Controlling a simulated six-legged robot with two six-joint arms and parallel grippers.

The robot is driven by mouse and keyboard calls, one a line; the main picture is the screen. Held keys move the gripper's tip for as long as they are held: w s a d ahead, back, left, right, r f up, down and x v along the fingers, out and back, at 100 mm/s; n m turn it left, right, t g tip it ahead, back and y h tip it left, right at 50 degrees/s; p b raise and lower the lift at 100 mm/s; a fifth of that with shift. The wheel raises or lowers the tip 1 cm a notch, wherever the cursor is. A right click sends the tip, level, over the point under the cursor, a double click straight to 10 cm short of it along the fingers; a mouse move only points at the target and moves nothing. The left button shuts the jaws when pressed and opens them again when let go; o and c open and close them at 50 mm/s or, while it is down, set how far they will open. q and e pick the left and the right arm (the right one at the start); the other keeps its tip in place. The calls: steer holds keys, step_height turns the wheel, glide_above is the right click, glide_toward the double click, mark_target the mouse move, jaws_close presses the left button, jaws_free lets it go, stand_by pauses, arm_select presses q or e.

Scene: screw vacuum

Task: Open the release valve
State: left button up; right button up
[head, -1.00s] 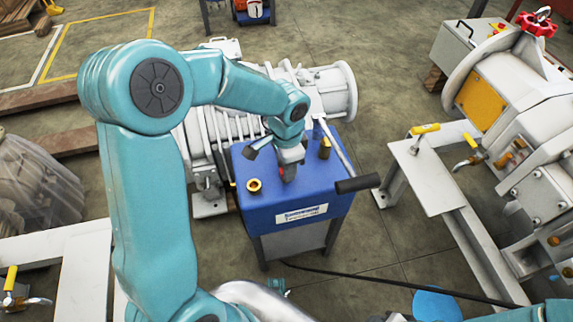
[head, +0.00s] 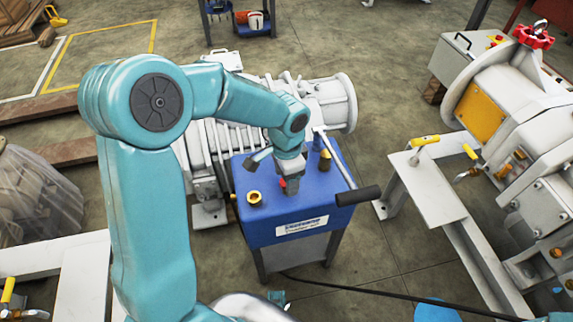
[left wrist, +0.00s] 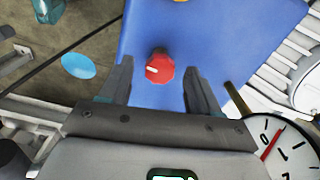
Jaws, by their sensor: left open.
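The release valve appears to be a red knob (left wrist: 160,66) with a white mark, on the blue top of the pump unit. In the head view the red knob (head: 283,183) shows just beside my left gripper (head: 287,186), which points down over the blue pump unit (head: 258,227). In the left wrist view my left gripper (left wrist: 158,74) is open, with one finger on each side of the knob. Gaps show between the knob and both fingers. How far the fingertips reach down around it is hard to tell. My right gripper is not in view.
A lever with a black handle (head: 357,196) sticks out at the pump unit's right. Brass fittings (head: 254,198) stand on its top. A dial gauge (left wrist: 282,146) shows at the lower right of the left wrist view. A white bench (head: 430,186) stands farther right.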

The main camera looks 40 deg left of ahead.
arm_select(q)
step_height(320, 180, up, 16)
steer(key=p, duration=0.4)
stand_by(0.4)
